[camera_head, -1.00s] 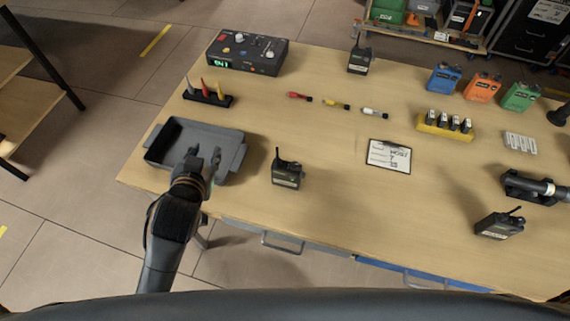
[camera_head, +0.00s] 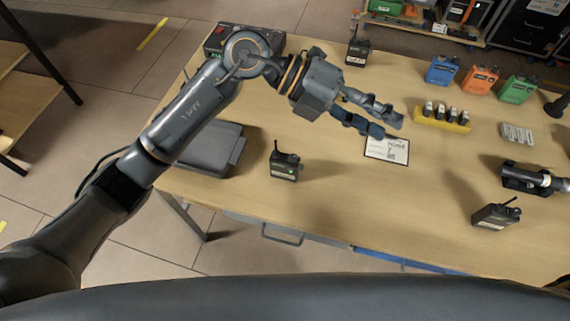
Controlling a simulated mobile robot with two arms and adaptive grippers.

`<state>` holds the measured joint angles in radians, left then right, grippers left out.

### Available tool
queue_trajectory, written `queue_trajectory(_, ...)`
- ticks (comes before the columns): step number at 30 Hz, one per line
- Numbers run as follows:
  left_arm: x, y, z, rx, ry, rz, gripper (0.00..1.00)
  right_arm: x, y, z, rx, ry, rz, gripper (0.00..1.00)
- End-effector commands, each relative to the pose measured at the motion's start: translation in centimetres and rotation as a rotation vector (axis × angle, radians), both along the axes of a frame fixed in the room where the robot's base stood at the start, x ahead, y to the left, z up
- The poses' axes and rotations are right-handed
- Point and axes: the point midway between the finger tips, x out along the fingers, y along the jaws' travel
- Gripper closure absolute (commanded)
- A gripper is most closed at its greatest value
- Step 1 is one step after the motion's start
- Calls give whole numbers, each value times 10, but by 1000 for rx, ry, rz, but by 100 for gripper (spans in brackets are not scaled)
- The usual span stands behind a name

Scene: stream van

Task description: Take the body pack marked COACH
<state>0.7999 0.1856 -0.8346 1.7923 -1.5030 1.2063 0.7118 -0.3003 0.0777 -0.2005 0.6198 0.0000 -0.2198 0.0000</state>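Three black body packs with short antennas stand on the wooden table: one at the front middle (camera_head: 285,168), one at the back (camera_head: 358,52), one at the front right (camera_head: 495,215). Each has a pale label too small to read, so I cannot tell which is marked COACH. My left gripper (camera_head: 391,127) reaches in over the table, fingers apart and empty, above the white card on the clipboard (camera_head: 386,151).
Blue (camera_head: 442,73), orange (camera_head: 481,82) and green (camera_head: 517,89) packs stand at the back right, near a yellow battery holder (camera_head: 441,122).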

Motion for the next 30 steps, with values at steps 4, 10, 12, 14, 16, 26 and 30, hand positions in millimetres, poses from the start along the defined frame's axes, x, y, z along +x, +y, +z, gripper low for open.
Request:
queue_trajectory(4, 34, 48, -52, 482, -169, -26, 67, 0, 0, 1, 0, 0, 0, 100)
queue_trajectory(10, 85, 130, -65, 980, -285, 66, 67, 0, 0, 1, 0, 0, 0, 100)
queue_trajectory(12, 95, 149, -61, 1081, -302, 98, 67, 0, 0, 1, 0, -1, 0, 100)
queue_trajectory(14, 100, 159, -59, 1135, -309, 118, 67, 0, 0, 2, 0, -1, 0, 100)
queue_trajectory(16, 103, 166, -59, 1169, -312, 131, 67, 1, 0, 2, 0, -1, 0, 100)
queue_trajectory(26, 101, 167, -115, 1177, -308, 129, 67, 1, -1, 16, -1, 0, 0, 100)
queue_trajectory(30, 102, 167, -134, 1175, -310, 131, 67, 1, -2, 19, -2, 0, 0, 100)
